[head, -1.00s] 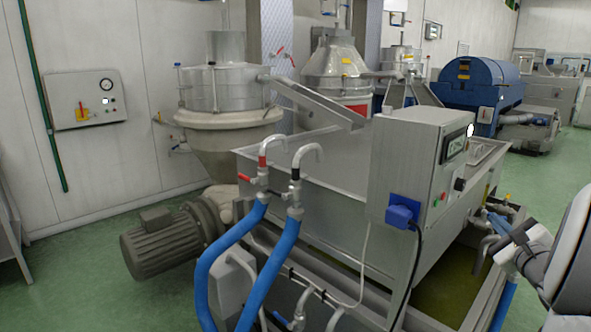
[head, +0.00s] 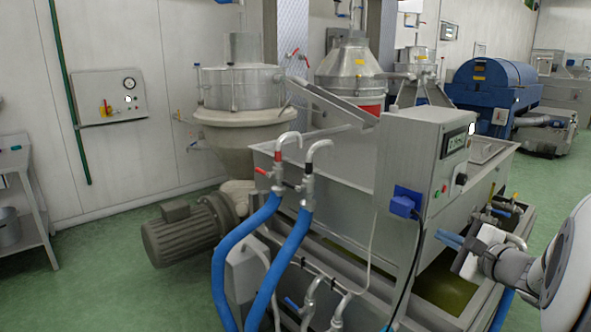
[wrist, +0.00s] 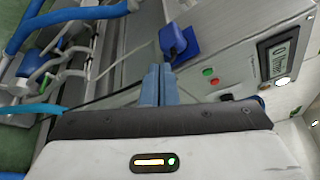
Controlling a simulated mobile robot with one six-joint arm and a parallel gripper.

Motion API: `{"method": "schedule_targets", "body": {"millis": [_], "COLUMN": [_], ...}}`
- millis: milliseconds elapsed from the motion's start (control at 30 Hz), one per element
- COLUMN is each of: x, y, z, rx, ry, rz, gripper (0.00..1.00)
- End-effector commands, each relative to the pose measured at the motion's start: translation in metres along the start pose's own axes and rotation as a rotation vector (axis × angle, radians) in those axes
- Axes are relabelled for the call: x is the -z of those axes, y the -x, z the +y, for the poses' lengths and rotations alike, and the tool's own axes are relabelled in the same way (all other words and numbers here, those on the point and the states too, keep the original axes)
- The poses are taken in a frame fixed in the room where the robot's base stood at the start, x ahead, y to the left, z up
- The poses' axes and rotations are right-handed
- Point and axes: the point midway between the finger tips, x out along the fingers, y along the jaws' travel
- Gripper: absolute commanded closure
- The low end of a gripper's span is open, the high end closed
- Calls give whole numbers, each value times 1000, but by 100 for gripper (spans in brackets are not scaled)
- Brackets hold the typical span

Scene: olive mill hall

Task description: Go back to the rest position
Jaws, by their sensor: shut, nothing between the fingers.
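My gripper (head: 450,240) shows at the lower right of the head view, with its blue fingers pointing left toward the steel machine. In the wrist view my gripper (wrist: 158,84) has its two blue fingers side by side and shut, with nothing between them. The control box (head: 415,160) of the machine, with a display and buttons, stands just beyond the fingers. The same control box (wrist: 235,70) fills the upper right of the wrist view. I cannot tell the exact gap between fingertips and machine.
A blue plug (head: 406,201) sits on the control box, with a cable hanging down. Blue hoses (head: 290,265) run down the machine's front. Pipes and valves (head: 500,212) stand close to my arm. A motor (head: 182,235) is at the left. Green floor (head: 110,285) is clear at the lower left.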

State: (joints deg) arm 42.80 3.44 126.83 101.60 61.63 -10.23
Motion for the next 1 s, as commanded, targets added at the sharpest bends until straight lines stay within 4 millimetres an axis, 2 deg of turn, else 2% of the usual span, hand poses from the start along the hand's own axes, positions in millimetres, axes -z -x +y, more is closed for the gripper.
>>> {"method": "schedule_targets", "body": {"millis": [33, 167, 200, 300, 433, 600, 700, 833, 1000], "x": [-21, -75, -92, -129, -160, -176, -176, -170, -165], "y": [-5, -9, -7, 6, 35, 80, 102, 123, 133], "z": [12, 57, 73, 115, 161, 199, 209, 211, 208], "rx": [-64, -276, -353, -544, -770, -1018, -1130, -1225, -1278], "ry": [40, 179, 237, 397, 629, 973, 1183, 1408, 1570], "rz": [-31, -121, -152, -224, -303, -379, -405, -420, -420], "gripper": [100, 100, 100, 100, 100, 100, 100, 100, 100]}}
